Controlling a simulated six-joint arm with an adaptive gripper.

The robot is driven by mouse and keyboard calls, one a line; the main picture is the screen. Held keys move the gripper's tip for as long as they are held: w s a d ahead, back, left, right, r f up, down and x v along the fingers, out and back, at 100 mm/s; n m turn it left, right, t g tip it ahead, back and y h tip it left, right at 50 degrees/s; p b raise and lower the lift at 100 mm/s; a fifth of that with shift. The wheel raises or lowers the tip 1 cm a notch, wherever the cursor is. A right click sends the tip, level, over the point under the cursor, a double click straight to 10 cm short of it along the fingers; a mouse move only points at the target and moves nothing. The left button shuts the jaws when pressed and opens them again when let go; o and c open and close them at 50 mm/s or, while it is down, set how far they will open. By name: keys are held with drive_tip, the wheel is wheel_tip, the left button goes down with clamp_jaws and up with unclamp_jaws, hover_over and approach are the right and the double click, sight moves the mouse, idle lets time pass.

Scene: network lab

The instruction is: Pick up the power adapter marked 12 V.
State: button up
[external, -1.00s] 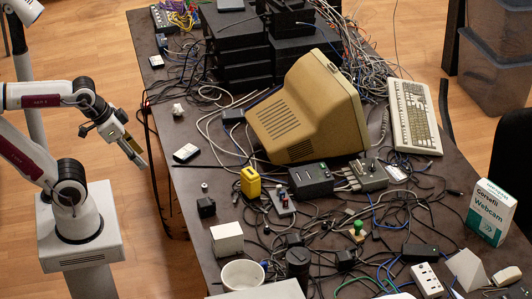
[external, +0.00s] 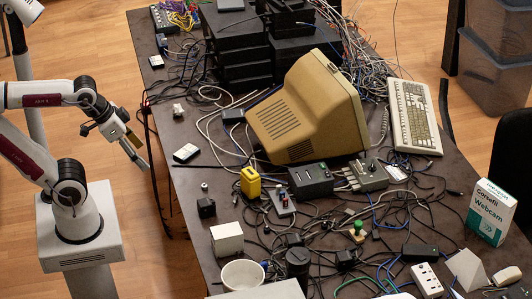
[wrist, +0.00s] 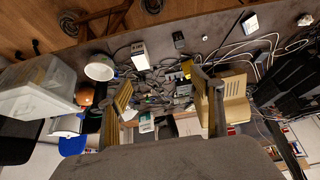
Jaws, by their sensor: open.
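Several black blocks that look like power adapters lie on the dark table. One small black adapter (external: 206,207) stands apart near the left edge, and it also shows in the wrist view (wrist: 178,39). Others, such as a black block (external: 346,260) and a flat black brick (external: 420,253), lie among cables at the front. No 12 V marking is readable on any of them. My gripper (external: 133,151) is open and empty, off the table's left edge, apart from all of these. In the wrist view my gripper's fingers (wrist: 164,92) stand apart with the table beyond.
A white box (external: 227,240), a white cup (external: 243,274) and a yellow block (external: 250,182) stand near the black adapter. A beige monitor (external: 308,108) and tangled cables crowd the middle. The left table strip is mostly bare.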

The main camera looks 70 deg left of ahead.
drive_tip(key=w+a+r+m+t+y, duration=0.1)
drive_tip(key=w+a+r+t, duration=0.15)
drive_tip(key=w, duration=0.85)
drive_tip(key=w+a+r+m+t+y, duration=0.15)
drive_tip(key=w+a+r, duration=0.25)
drive_tip(key=w, duration=0.8)
drive_tip(key=w+d+f+m+t+h, duration=0.1)
drive_tip(key=w+d+m+t+h, duration=0.2)
drive_tip(key=w, duration=1.4)
drive_tip(key=w+d+f+m+g+h, duration=0.2)
drive_tip(key=w+d+f+m+h, duration=0.45)
drive_tip(key=f, duration=0.55)
drive_tip(key=s+d+f+m+g+h, duration=0.1)
drive_tip(key=s+d+f+g+h, duration=0.2)
drive_tip(key=f, duration=0.5)
drive_tip(key=s+d+f+m+g+h, duration=0.1)
drive_tip(key=s+d+f+g+h, duration=0.2)
drive_tip(key=f, duration=0.5)
drive_tip(key=shift+d+f+g, duration=0.3)
drive_tip(key=shift+d, duration=0.6)
